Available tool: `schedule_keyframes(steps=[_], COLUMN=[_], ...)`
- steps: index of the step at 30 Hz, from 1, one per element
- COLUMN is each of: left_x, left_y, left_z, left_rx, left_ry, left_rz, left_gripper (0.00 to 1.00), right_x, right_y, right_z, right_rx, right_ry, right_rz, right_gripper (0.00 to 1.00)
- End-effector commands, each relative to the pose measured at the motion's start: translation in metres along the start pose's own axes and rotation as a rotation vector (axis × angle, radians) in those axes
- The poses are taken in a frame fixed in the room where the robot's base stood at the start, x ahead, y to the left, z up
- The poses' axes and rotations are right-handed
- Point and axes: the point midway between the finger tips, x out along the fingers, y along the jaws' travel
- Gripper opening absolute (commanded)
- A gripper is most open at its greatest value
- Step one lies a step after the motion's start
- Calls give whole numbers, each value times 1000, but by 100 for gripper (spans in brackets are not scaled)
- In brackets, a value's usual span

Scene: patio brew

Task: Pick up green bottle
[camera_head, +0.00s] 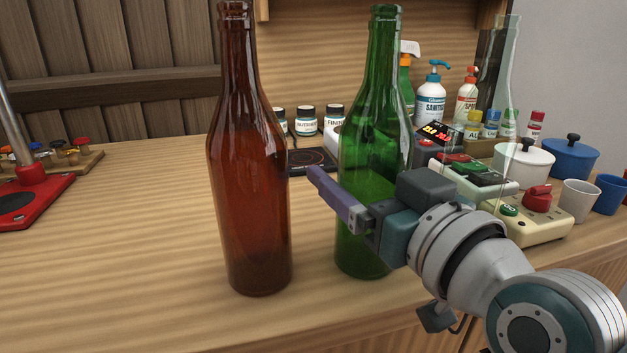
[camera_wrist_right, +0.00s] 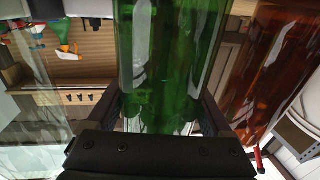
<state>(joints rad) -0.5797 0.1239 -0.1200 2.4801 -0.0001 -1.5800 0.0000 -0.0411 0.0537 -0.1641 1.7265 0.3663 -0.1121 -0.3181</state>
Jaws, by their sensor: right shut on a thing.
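The green bottle (camera_head: 366,140) stands upright on the wooden counter in the head view. My right gripper (camera_head: 335,195) reaches in from the right and is shut on the bottle's body, with one finger across its front. In the right wrist view the green bottle (camera_wrist_right: 168,60) fills the middle, between the two fingers of the right gripper (camera_wrist_right: 165,115). The bottle's base looks level with the counter; I cannot tell if it is slightly raised. My left gripper is in neither view.
A brown bottle (camera_head: 250,170) stands close left of the green one. A clear bottle (camera_head: 497,75) is behind at the right. Sprayers, jars, a beige device (camera_head: 530,225), a white pot (camera_head: 524,163) and cups crowd the right. The counter's front left (camera_head: 110,270) is clear.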

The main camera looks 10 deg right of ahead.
Motion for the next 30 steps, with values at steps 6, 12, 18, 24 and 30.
schedule_keyframes(steps=[6, 12, 18, 24, 30], left_x=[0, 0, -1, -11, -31], left_y=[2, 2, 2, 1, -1], left_z=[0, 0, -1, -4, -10], left_rx=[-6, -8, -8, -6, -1], left_ry=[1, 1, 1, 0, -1], left_rz=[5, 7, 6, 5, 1], left_gripper=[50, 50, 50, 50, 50], right_x=[0, 0, 0, 0, 0], right_y=[0, 0, 0, 0, 0], right_z=[0, -1, -4, -24, -75], right_rx=[0, 0, 0, 1, 1], right_ry=[-1, 3, 4, 6, 11], right_rz=[0, 1, 1, 0, 1], right_gripper=[12, 0, 0, 0, 0])
